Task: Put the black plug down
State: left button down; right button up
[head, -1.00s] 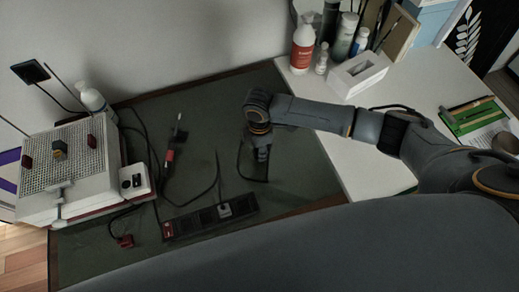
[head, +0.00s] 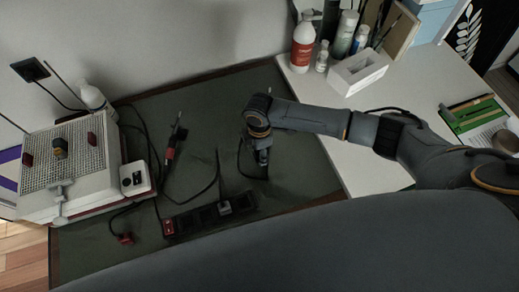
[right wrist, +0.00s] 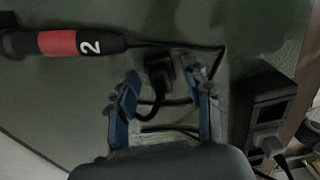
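My right gripper (head: 263,160) points down over the dark green mat (head: 200,130), behind the power strip (head: 205,217). In the right wrist view its two blue fingers (right wrist: 165,78) stand apart. The black plug (right wrist: 160,68) shows between the fingertips, with a visible gap to the left finger. Its black cable curves down between the fingers. Whether the plug rests fully on the mat is hard to tell. In the head view the gripper mostly hides the plug. My left gripper is not in view.
A red-banded handle (head: 170,154) marked "2" lies on the mat, also in the right wrist view (right wrist: 60,44). A grey plug (head: 224,208) sits in the strip. A red plug (head: 125,239) lies at left, near a perforated box (head: 65,165). A white table (head: 400,90) is at right.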

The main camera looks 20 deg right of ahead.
jog(key=shift+r, duration=0.25)
notch_tip(320, 180, up, 13)
jog(key=b, duration=0.1)
dwell(0.4)
jog(key=shift+f, duration=0.15)
